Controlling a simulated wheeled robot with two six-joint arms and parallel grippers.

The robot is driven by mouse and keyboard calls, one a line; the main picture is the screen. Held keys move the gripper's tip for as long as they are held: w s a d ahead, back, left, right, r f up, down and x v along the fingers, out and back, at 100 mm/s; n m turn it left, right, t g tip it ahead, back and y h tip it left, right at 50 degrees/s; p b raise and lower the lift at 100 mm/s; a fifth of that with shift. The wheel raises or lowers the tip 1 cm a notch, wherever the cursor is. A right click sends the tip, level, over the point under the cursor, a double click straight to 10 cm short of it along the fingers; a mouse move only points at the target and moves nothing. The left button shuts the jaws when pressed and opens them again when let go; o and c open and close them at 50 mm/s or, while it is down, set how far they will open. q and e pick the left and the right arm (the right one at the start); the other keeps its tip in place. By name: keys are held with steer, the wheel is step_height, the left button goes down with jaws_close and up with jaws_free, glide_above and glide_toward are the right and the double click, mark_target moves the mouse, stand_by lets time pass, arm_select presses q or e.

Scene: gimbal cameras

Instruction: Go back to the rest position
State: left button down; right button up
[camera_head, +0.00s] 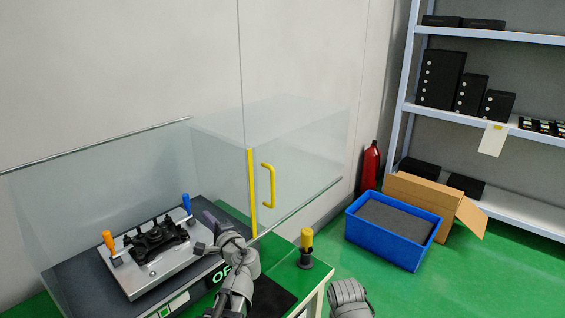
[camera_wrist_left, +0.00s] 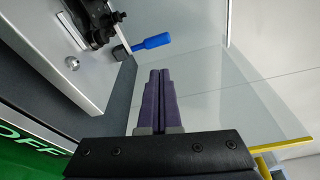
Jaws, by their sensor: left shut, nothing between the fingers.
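A clear enclosure with a yellow door handle (camera_head: 268,185) stands around the bench. A yellow-topped post (camera_head: 306,243) is near the bench corner. A blue crate (camera_head: 378,252) and cardboard box (camera_head: 463,214) lie on the floor by the shelf (camera_head: 497,38).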

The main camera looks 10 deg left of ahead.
arm_select(q)
steer(key=s+d+f+n+g+h+p, duration=0.1)
steer(key=s+d+f+n+g+h, duration=0.1)
steer(key=d, duration=0.5)
steer(key=s+d+f+n+g+h+p, duration=0.2)
steer(key=s+d+f+g+h, duration=0.2)
steer(key=s+d+f, duration=0.2)
steer(key=s+d+f+n+g+h+p, duration=0.1)
steer(key=s+d+f+n+g+h, duration=0.1)
steer(key=s+d+f, duration=0.3)
steer(key=shift+d+f+n+g+h, duration=0.2)
steer(key=shift+d+f+n+g, duration=0.15)
steer(key=shift+d, duration=0.35)
steer(key=shift+d+f+n+g+h, duration=0.25)
steer(key=shift+d+f, duration=0.1)
steer(key=shift+d, duration=0.35)
steer(key=s+d+f+g+h+p, duration=0.1)
steer(key=s+d+g+h, duration=0.1)
steer(key=s+d, duration=0.4)
steer(key=shift+s+d+g+h, duration=0.35)
steer(key=shift+d+g, duration=0.05)
steer(key=shift+d, duration=0.65)
